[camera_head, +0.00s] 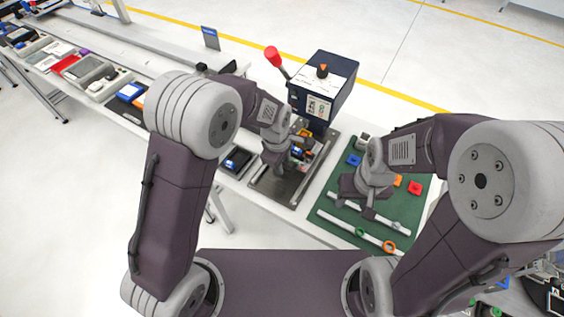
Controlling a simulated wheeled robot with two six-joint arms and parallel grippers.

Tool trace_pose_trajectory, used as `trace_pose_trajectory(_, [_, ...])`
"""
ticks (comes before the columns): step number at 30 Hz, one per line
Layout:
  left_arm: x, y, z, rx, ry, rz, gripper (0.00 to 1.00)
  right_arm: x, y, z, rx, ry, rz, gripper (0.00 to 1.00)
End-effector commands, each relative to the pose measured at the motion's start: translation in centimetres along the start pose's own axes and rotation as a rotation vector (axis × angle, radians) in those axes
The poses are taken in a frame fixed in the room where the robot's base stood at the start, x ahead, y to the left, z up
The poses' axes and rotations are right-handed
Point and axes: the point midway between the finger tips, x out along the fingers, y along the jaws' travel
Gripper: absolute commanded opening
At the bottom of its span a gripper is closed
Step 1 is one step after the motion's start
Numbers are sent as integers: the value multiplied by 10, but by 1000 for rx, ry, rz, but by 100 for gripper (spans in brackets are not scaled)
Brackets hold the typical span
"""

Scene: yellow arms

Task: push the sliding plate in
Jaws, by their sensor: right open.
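The sliding plate (287,190) is a dark plate between light rails in front of a dark blue machine (336,84). Small blue and yellow parts (298,152) sit over it, close to the machine. My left gripper (281,170) is over the plate, beside these parts. Its fingers are small and partly hidden, so I cannot tell whether they touch the plate or are open. My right gripper (357,206) is open above the green mat (408,228), to the right of the plate, apart from it. My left gripper and forearm hide part of the plate.
The machine has a lever with a red knob (272,55). Red and blue blocks (354,159), white rods (358,230) and an orange ring (389,247) lie on the mat.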

Motion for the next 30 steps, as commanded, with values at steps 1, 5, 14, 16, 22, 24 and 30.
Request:
trace_pose_trajectory(1, [0, 0, 0, 0, 0, 0, 33, 0, 0, 0, 0, 0, 0, 49])
trace_pose_trajectory(5, [1, 0, 0, 0, 0, -2, 33, 0, 0, 0, 0, 0, 0, 49])
trace_pose_trajectory(14, [-45, 1, 0, 0, 0, 5, 33, -1, 0, 0, 0, 0, 0, 49])
trace_pose_trajectory(16, [-60, 1, 0, 0, 0, 4, 33, -1, 0, 0, 0, 0, 0, 49])
trace_pose_trajectory(22, [-88, 0, 0, 0, 0, 1, 33, -2, 0, 0, 0, 0, 0, 49])
trace_pose_trajectory(24, [-90, 0, 0, 0, 0, 0, 33, -2, 0, 0, 0, 0, 0, 49])
trace_pose_trajectory(30, [-91, -1, 0, 0, 0, -1, 33, -2, 0, 0, 0, 0, 0, 49])
